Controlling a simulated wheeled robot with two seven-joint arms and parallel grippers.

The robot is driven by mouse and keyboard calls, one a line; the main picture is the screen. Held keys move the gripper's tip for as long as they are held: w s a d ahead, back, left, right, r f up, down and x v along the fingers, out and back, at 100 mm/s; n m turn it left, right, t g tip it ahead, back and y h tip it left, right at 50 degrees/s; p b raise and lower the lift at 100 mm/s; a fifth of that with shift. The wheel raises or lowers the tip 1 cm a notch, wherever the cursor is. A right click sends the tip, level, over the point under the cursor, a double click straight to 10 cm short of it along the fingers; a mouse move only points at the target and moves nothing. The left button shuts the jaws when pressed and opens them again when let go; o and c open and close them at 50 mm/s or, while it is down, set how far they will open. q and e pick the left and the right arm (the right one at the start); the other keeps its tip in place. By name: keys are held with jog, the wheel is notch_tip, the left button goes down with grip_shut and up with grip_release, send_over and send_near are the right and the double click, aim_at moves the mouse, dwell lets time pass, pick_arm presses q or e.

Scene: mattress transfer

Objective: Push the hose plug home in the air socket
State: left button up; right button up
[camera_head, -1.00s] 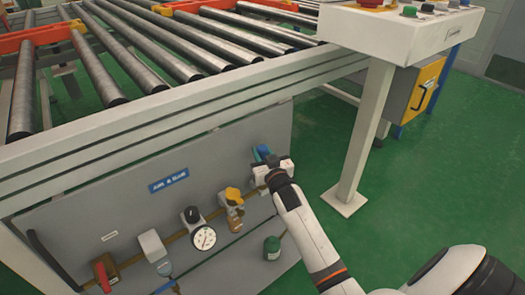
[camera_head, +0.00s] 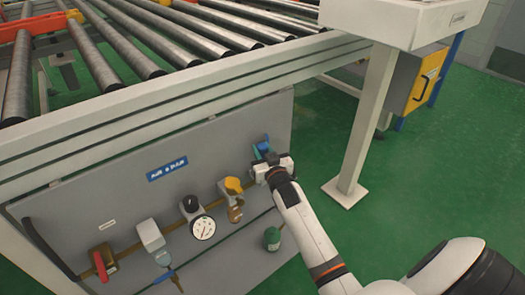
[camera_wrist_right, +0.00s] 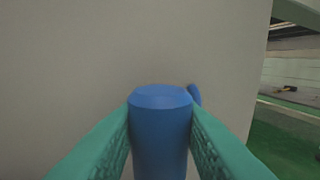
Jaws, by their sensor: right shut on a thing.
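My right gripper (camera_head: 264,149) reaches to the right end of the grey panel, with its teal fingers close to the panel face. In the right wrist view the two green fingers (camera_wrist_right: 160,135) are shut on a blue cylinder, which looks like the hose plug (camera_wrist_right: 162,125). A small blue piece (camera_wrist_right: 194,95) shows just behind it on the right. I cannot tell whether that piece belongs to the plug or to the air socket. The socket is not clearly seen, and how deep the plug sits cannot be told. My left gripper is not in view.
The grey panel (camera_head: 95,205) carries a red valve (camera_head: 103,258), a pressure gauge (camera_head: 202,227), a yellow-topped fitting (camera_head: 233,187) and a green cylinder (camera_head: 272,239). A roller conveyor (camera_head: 150,45) is above. A white post (camera_head: 362,125) stands right of my arm; green floor lies beyond.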

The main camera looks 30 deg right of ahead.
jog(key=shift+p, duration=0.9)
dwell(1.0)
jog(key=shift+f, duration=0.2)
dwell(0.3)
jog(key=shift+f+b, duration=0.35)
jog(key=shift+f+b, duration=0.4)
jog(key=shift+f, duration=0.3)
jog(key=shift+f+b, duration=0.45)
jog(key=shift+f, duration=0.25)
jog(key=o, duration=1.1)
